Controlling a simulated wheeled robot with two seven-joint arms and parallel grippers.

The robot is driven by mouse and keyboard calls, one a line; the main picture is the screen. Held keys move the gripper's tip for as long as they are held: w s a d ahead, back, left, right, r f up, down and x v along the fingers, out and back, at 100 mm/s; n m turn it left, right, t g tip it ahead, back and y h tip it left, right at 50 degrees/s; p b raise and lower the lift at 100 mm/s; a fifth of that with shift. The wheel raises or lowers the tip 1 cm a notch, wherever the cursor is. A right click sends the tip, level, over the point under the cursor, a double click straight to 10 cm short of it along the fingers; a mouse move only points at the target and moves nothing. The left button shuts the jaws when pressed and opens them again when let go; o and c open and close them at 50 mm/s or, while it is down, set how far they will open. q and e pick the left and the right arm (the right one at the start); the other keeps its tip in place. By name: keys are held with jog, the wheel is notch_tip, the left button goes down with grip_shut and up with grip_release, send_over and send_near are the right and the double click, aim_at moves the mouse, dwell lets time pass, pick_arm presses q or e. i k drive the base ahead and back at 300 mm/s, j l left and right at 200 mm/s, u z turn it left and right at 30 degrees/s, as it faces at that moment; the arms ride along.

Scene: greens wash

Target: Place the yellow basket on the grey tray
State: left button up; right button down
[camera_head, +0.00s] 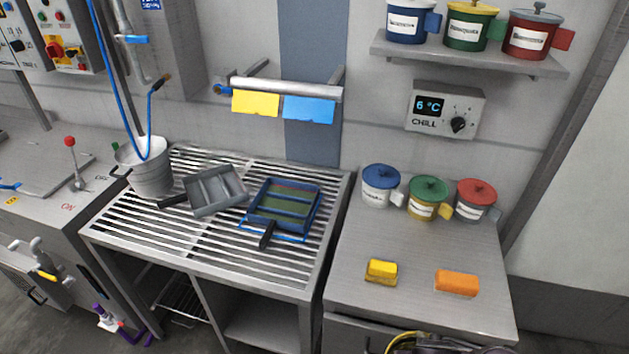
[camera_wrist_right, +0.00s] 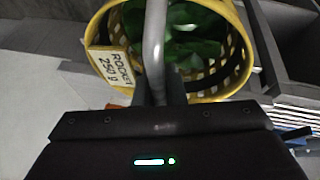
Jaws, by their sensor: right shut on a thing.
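The yellow basket (camera_wrist_right: 244,62) fills the top of the right wrist view. It holds green leaves (camera_wrist_right: 175,35) and carries a label (camera_wrist_right: 112,70) reading ROCKET 250 g. My right gripper (camera_wrist_right: 158,98) is shut on the basket's grey handle (camera_wrist_right: 154,40), which rises over the basket's middle. In the head view, only part of the basket's yellow rim (camera_head: 392,342) shows at the bottom edge. A grey tray (camera_head: 214,191) with dividers and a dark handle lies on the slatted rack, left of a blue-framed tray (camera_head: 286,204). My left gripper is not in view.
A metal bucket (camera_head: 147,172) with a blue hose stands at the rack's left end. The right counter (camera_head: 365,230) bears lidded pots, a yellow block (camera_head: 381,272) and an orange block (camera_head: 457,283). A bar with yellow and blue cloths (camera_head: 308,109) hangs behind the rack.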

aim_at(215, 187)
jog(key=j, duration=0.6)
jog(key=i+j, duration=0.15)
jog(key=j, duration=1)
jog(key=i+j, duration=0.1)
jog(key=j, duration=0.5)
jog(key=u, duration=0.05)
